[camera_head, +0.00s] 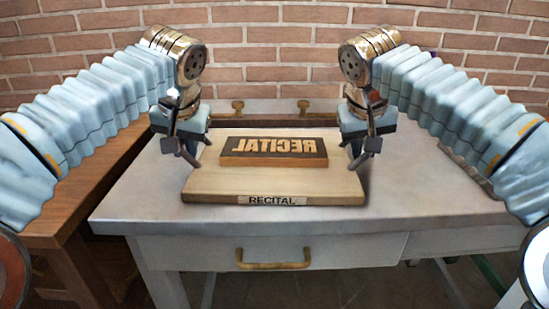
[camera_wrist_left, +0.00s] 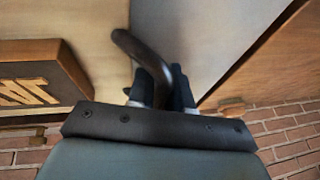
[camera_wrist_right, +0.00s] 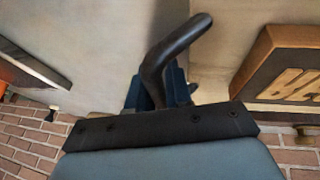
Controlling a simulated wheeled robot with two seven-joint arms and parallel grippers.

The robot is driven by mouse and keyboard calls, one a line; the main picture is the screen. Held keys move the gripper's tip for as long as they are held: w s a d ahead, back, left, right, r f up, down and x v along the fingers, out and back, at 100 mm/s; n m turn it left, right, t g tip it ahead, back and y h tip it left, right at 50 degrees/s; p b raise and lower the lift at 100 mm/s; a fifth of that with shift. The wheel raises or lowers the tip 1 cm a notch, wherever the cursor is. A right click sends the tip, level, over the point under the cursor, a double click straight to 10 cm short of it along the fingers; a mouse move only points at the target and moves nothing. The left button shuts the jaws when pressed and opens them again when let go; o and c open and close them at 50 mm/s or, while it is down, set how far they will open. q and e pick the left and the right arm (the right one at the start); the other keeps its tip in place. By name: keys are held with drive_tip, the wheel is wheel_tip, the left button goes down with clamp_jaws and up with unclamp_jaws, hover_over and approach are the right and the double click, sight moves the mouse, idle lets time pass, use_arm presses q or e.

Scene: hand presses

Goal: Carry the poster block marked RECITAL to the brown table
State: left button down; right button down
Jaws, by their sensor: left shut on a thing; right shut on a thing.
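The poster block (camera_head: 330,188) is a pale wooden board with a dark raised plate (camera_head: 273,151) of mirrored letters and a front label reading RECITAL. It is level on or just above the white table (camera_head: 150,218); I cannot tell if it touches. My left gripper (camera_head: 182,148) is shut on a dark bar handle (camera_wrist_left: 135,46) at the block's left side. My right gripper (camera_head: 362,150) is shut on the matching handle (camera_wrist_right: 178,45) at its right side. The brown table (camera_head: 60,212) stands at the left, partly hidden behind my left arm.
The white table has a drawer with a brass handle (camera_head: 273,262). Two brass knobs (camera_head: 238,106) (camera_head: 304,107) stand at its back. A brick wall (camera_head: 275,45) closes off the rear. The white tabletop has bare room in front of the block.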

use_arm(q)
drive_tip(key=shift+r, duration=0.15)
use_arm(e)
drive_tip(key=shift+r, duration=0.15)
